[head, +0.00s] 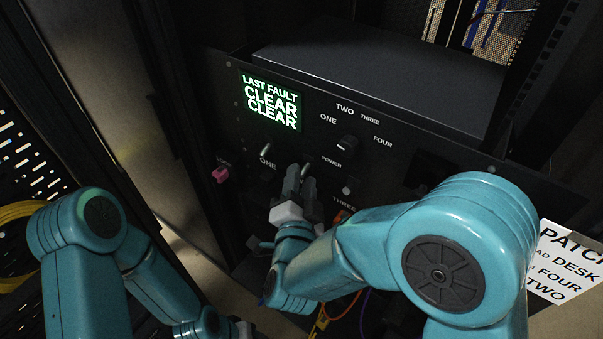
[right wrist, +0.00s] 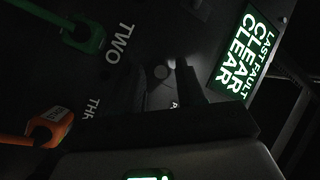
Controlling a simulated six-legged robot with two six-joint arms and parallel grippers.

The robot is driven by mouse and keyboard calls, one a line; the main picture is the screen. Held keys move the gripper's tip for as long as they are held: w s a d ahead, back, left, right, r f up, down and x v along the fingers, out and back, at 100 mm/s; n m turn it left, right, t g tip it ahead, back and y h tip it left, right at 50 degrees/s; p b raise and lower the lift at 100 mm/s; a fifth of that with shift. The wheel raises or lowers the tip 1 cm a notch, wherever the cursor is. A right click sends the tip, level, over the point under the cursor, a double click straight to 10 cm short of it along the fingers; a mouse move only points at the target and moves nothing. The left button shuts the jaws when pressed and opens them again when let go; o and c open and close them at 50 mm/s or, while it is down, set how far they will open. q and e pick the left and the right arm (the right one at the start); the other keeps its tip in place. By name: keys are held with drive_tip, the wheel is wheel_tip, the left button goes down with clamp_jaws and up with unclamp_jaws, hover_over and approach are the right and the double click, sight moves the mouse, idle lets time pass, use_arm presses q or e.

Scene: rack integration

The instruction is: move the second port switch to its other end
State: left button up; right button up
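The dark rack panel (head: 395,155) carries a row of port switches. The first switch (head: 265,150) is a small pale lever above the label ONE. The second switch is mostly hidden behind my right gripper (head: 299,182); a light tip (head: 305,170) shows by the fingers. In the right wrist view the fingers (right wrist: 166,85) stand apart at the panel, with a round grey part (right wrist: 160,72) between them, likely the switch's base. I cannot tell whether a finger touches the lever. My left arm hangs low at the left; its fingertips are not visible.
A lit screen (head: 272,102) reads LAST FAULT CLEAR CLEAR. A rotary knob (head: 347,143) sits right of it. A pink plug (head: 220,175) is at the left. Green (right wrist: 85,35) and orange (right wrist: 50,127) plugs are near the labels TWO and THREE. Cables hang below.

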drive_tip(key=shift+w+a, duration=0.2)
drive_tip(key=shift+s+d, duration=0.15)
drive_tip(key=shift+c, duration=1)
clamp_jaws()
use_arm(q)
drive_tip(key=shift+w, duration=0.1)
